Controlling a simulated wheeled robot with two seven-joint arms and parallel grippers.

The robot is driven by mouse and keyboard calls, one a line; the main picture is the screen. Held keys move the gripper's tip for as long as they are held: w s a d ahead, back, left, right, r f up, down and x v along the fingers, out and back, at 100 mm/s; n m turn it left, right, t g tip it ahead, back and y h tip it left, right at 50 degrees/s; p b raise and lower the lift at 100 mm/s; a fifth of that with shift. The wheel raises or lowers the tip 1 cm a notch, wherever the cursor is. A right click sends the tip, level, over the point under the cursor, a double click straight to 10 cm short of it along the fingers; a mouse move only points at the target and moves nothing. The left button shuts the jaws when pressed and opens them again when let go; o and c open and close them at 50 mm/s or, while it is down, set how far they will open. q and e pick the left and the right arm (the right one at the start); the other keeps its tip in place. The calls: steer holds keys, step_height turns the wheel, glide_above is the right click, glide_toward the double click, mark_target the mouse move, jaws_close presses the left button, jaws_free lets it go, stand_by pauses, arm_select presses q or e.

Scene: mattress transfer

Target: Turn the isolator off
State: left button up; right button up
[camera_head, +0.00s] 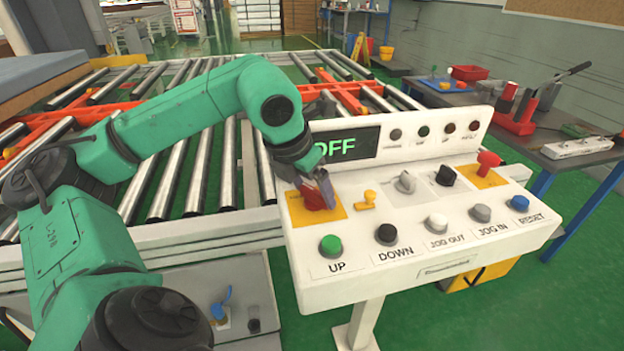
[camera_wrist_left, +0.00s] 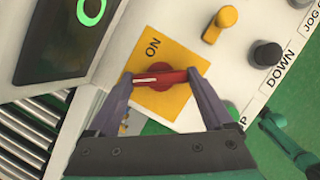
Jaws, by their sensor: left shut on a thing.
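The isolator is a red rotary handle (camera_wrist_left: 160,79) with a white line, on a yellow plate (camera_wrist_left: 172,45) marked ON. In the head view this yellow plate (camera_head: 335,210) is at the left end of the white control console, under a display (camera_head: 340,146) that reads OFF in green. My left gripper (camera_head: 317,188) is over the red handle and hides part of it. In the left wrist view my left gripper (camera_wrist_left: 160,82) is shut on the handle, with one finger at each end. Any OFF mark on the plate is hidden.
The console (camera_head: 420,275) carries several push buttons along its front, with a green UP button (camera_head: 331,246) nearest. A small yellow switch (camera_head: 366,200) sits close to the right of the plate. A second red handle (camera_head: 488,162) is at the far right. A roller conveyor (camera_head: 195,190) lies behind.

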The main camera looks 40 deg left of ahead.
arm_select(q)
steer(key=shift+r+n+y+p, duration=0.15)
steer(key=shift+n+y+p, duration=0.25)
steer(key=shift+n+p, duration=0.5)
steer(key=o, duration=1.1)
steer(key=shift+o, duration=0.2)
steer(key=p+v, duration=0.4)
steer(key=v, duration=1)
steer(key=shift+r+p, duration=0.2)
steer(key=shift+p, duration=0.15)
steer(key=shift+s, duration=0.15)
